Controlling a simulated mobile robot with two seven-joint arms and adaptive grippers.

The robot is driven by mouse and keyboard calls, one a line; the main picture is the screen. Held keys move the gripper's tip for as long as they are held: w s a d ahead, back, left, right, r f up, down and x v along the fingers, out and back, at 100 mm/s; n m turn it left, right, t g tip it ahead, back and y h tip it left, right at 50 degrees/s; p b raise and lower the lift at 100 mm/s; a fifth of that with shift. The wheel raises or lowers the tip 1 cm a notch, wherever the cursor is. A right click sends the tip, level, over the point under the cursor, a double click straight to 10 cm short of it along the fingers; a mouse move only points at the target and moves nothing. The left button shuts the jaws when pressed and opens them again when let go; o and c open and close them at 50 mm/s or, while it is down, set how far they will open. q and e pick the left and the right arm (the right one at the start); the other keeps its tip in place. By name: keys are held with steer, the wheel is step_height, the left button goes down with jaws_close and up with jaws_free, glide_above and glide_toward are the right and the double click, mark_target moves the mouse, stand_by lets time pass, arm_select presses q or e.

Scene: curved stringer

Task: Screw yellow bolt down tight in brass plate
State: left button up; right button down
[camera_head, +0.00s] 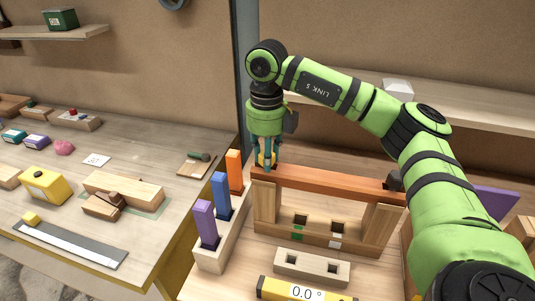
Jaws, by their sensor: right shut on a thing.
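My right gripper (267,163) points down at the left end of the reddish-brown beam (325,184), its fingers shut on a small yellow thing, seemingly the yellow bolt (261,158). The fingers hide most of the bolt, and I cannot tell how far it sits down. I cannot make out the brass plate; the gripper may hide it. The beam lies across two wooden uprights. My left gripper is not in view.
Left of the beam, a wooden rack (212,256) holds purple, blue and orange blocks upright. In front lie a pale block with two holes (312,267) and a yellow level reading 0.0° (304,291). A separate bench (150,235) at left holds several items.

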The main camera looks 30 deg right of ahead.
steer(key=m, duration=0.5)
steer(key=shift+a+f, duration=0.1)
steer(key=shift+f, duration=0.3)
steer(key=m, duration=0.3)
steer(key=shift+s+f, duration=0.1)
